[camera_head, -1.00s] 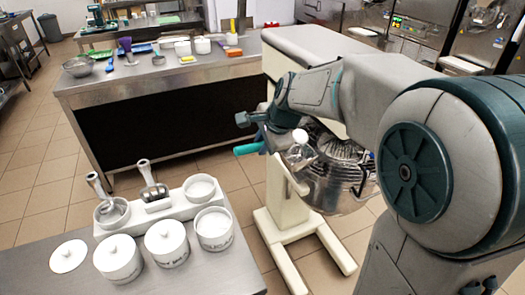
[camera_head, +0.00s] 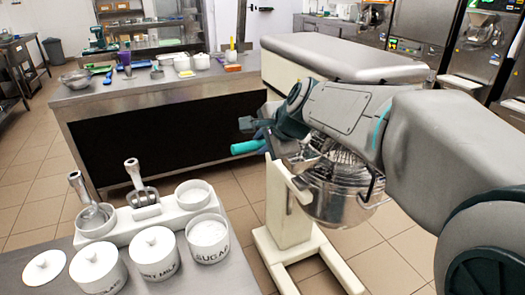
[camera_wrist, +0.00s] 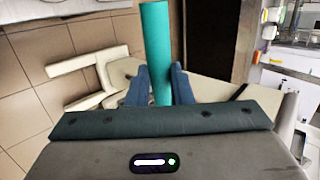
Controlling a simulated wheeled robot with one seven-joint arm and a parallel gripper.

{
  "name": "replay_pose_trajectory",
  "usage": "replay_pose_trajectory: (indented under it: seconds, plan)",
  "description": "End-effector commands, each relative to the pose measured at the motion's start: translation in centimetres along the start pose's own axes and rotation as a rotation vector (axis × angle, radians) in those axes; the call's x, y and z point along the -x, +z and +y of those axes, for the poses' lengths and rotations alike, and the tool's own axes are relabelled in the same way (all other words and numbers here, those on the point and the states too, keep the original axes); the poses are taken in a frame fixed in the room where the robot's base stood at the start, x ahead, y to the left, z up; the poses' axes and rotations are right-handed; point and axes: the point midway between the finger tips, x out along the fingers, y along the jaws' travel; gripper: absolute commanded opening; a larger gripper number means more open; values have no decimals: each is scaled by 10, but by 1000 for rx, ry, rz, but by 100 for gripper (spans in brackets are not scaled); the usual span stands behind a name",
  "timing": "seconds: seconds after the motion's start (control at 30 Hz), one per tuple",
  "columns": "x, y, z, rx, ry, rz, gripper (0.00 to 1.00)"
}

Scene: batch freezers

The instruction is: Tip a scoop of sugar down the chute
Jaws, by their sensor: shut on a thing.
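My gripper (camera_head: 262,130) is shut on a teal handle (camera_head: 247,148) in front of the mixer. In the wrist view the handle (camera_wrist: 156,50) runs between the two blue fingers (camera_wrist: 157,88). The handle's other end and whatever it carries are hidden behind my arm, so I cannot see a scoop bowl or its load. The mixer has a cream stand (camera_head: 287,205), a wire guard (camera_head: 328,152) and a steel bowl (camera_head: 338,202). I cannot make out the chute; my arm covers that part. An open white canister marked SUGAR (camera_head: 208,245) stands at the lower left.
Lidded white canisters (camera_head: 98,270), a loose lid (camera_head: 45,266) and a white rack (camera_head: 157,217) with metal scoops are on the near steel table. A steel counter (camera_head: 150,92) with bowls and utensils stands behind. Tiled floor lies between them.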

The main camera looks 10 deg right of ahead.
Motion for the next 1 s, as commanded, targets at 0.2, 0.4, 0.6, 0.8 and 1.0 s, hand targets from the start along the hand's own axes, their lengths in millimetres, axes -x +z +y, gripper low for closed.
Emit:
replay_pose_trajectory:
  seconds: [0.2,0.4,0.6,0.8,1.0]
  plan:
    - [-3,0,5,8,-56,0,0]
    - [-3,0,7,14,-103,0,0]
    - [-3,0,9,19,-150,0,0]
    - [-3,0,10,26,-197,0,0]
    - [-3,0,12,31,-243,-1,0]
